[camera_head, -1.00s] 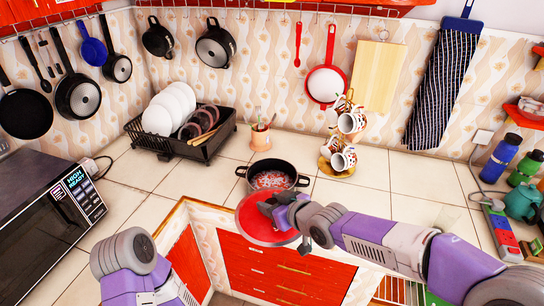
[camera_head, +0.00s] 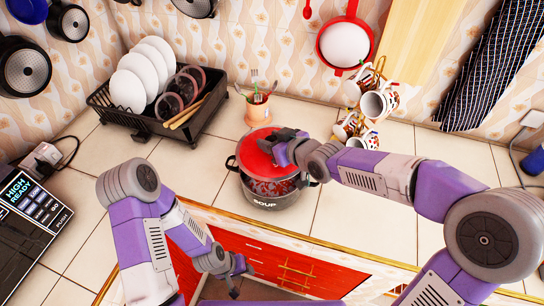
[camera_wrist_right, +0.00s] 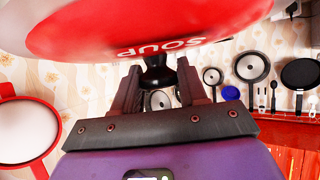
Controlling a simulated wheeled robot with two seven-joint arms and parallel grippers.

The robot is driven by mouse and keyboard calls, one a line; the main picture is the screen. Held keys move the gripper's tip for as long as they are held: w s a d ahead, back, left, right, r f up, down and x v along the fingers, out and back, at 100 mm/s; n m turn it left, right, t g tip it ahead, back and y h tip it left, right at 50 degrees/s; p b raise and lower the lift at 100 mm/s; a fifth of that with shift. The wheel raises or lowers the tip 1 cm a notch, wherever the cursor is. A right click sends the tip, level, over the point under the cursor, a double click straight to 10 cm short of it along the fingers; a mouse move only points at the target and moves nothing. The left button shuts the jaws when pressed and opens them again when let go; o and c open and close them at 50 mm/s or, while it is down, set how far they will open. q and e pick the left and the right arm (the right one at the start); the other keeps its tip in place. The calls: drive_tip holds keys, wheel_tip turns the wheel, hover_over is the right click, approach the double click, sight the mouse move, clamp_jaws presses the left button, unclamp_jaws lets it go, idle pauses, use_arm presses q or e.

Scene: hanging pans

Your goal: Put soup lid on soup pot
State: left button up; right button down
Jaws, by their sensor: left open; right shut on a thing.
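The black soup pot (camera_head: 272,192), marked SOUP, stands on the counter; reddish contents show at its near side. My right gripper (camera_head: 283,146) is shut on the black knob (camera_wrist_right: 158,75) of the red soup lid (camera_head: 254,150). The lid is over the back of the pot in the head view and covers part of its opening; whether it touches the rim I cannot tell. In the right wrist view the lid (camera_wrist_right: 120,35) with its SOUP lettering fills the top, with the knob between the fingers (camera_wrist_right: 155,88). My left gripper (camera_head: 239,277) is open and empty, low before the red cabinets.
Behind the pot stand a utensil cup (camera_head: 257,109) and, at the left, a dish rack (camera_head: 160,115) with plates. A mug stand (camera_head: 365,110) is at the back right. The microwave (camera_head: 30,225) is at the far left. The counter right of the pot is clear.

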wheel_tip(320, 180, down, 6)
drive_tip(key=shift+w+r+b, duration=0.1)
drive_tip(key=shift+b, duration=0.7)
drive_tip(key=shift+r, duration=0.1)
drive_tip(key=shift+f+b, duration=0.6)
drive_tip(key=shift+b, duration=0.05)
drive_tip(key=c, duration=0.6)
unclamp_jaws()
